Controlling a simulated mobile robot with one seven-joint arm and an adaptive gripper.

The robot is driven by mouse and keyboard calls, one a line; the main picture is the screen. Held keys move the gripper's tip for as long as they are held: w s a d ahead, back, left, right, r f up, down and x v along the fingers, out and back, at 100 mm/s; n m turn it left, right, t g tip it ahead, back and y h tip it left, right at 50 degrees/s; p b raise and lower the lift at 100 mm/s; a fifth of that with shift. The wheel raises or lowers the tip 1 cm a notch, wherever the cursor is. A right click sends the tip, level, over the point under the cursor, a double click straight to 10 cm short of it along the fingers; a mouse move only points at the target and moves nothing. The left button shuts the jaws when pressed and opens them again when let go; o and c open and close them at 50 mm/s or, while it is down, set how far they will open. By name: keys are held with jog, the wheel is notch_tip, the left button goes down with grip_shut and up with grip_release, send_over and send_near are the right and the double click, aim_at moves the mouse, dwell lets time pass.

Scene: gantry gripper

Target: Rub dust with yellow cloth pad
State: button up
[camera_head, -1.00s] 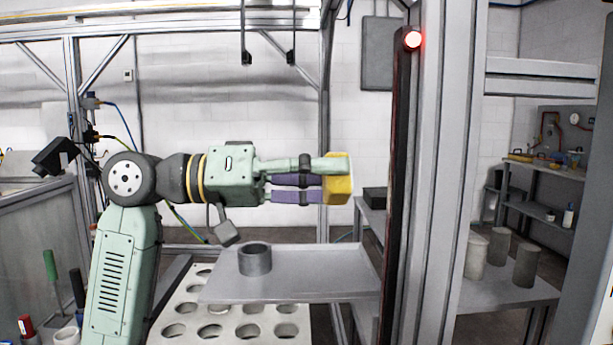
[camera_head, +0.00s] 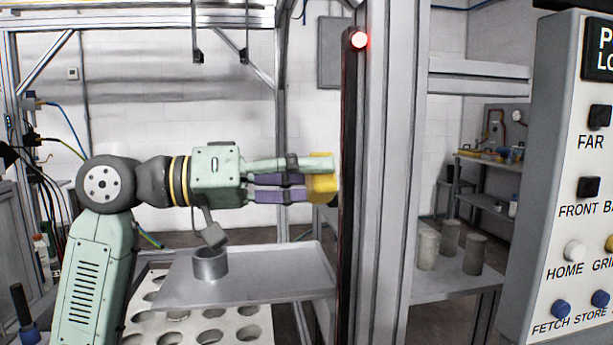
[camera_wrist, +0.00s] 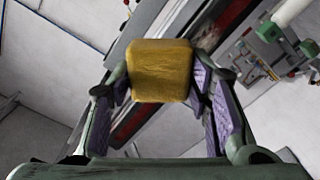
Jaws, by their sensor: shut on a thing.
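My gripper (camera_head: 318,178) is shut on a yellow cloth pad (camera_head: 322,184) and holds it level in the air above the grey tray. In the wrist view the pad (camera_wrist: 160,70) sits between the purple-lined fingers and hides part of what is behind it. The pad's far side is very close to the dark vertical strip (camera_head: 347,200) on the grey post. I cannot tell whether they touch. A red lamp (camera_head: 359,40) glows at the top of the strip. I cannot make out any dust clearly.
A grey tray (camera_head: 240,287) below the gripper bears a metal ring (camera_head: 210,264). A white plate with round holes (camera_head: 165,316) lies beneath. The grey post (camera_head: 390,150) stands right of the gripper. A control panel (camera_head: 560,180) with buttons is at far right. Several grey cylinders stand on a shelf behind.

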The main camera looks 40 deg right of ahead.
jog(key=shift+x, duration=1.05)
jog(key=shift+w, duration=0.1)
